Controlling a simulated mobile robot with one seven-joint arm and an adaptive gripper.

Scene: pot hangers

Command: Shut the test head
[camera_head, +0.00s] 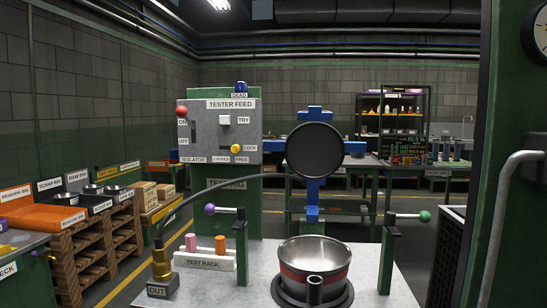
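A round black disc (314,150) on a blue cross-shaped frame (313,112) stands upright behind the pot, its face toward me; it looks like the test head, raised. A steel pot with a red band (315,258) sits below it on a dark round base (345,296), open at the top, its black handle (314,290) pointing toward me. A lever with a purple knob (210,209) is on a green post left of the pot. A lever with a green knob (425,216) is on a post to the right. My gripper is not in view.
The TESTER FEED panel (219,130) stands at the back left with switches. A black hose runs from behind the disc to a brass fitting (161,262) on the OUT block. A test rack (205,261) holds two pegs. A grey pipe handle (505,200) is at the right.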

